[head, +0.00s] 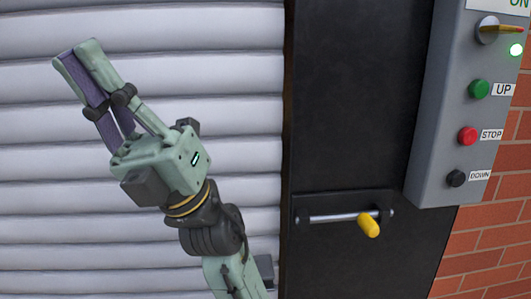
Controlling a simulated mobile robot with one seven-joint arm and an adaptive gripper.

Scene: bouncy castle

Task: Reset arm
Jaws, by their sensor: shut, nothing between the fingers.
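My gripper (79,54) is at the upper left of the head view, at the end of my green and black arm. Its fingers point up and to the left and are shut with nothing between them. It is in front of the grey slatted shutter (215,65). How far it is from the slats I cannot tell. My arm comes up from the bottom middle of the view, bent at the wrist.
A bolt with a yellow handle (369,226) sits on the black panel (350,100). Brick wall (485,243) lies beyond.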

